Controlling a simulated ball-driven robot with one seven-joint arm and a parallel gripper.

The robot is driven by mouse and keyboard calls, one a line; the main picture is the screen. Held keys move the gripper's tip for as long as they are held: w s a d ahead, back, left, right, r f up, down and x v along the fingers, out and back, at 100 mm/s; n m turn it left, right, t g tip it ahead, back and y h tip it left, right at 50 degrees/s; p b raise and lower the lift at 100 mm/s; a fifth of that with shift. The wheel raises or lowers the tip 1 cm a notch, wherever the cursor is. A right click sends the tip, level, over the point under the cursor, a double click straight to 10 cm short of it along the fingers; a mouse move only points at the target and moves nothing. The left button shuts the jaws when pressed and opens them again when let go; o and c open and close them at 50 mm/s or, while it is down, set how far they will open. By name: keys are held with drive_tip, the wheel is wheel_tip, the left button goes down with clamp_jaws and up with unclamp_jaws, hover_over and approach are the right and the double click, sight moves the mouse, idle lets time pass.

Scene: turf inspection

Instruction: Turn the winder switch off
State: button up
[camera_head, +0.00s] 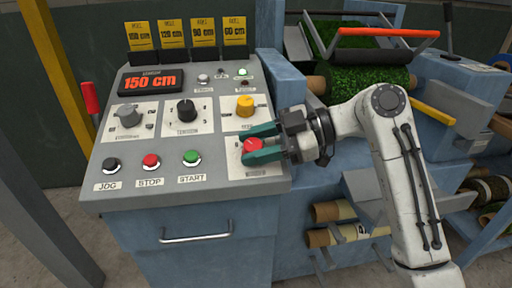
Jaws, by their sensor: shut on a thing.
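A red rotary knob (252,145) sits on a white plate at the lower right of the grey control panel (140,195). Its label is too small to read, so I cannot tell for sure that it is the winder switch. My gripper (249,145) reaches in from the right, with its two green fingers on either side of the red knob. The fingers are closed on the knob and hide part of it and of its plate.
A yellow knob (245,106) sits just above, and a black knob (186,109) to the left. JOG, STOP (151,161) and START (191,158) buttons line the panel's front. A green turf roll (362,79) lies behind my arm. A drawer handle (195,236) is below.

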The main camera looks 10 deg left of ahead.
drive_tip(key=shift+a+g, duration=0.1)
drive_tip(key=shift+g, duration=0.2)
drive_tip(key=o, duration=1)
drive_tip(key=v, duration=1)
drive_tip(key=shift+d+r+p, duration=0.15)
drive_tip(key=shift+d+p, duration=0.15)
drive_tip(key=shift+d, duration=0.05)
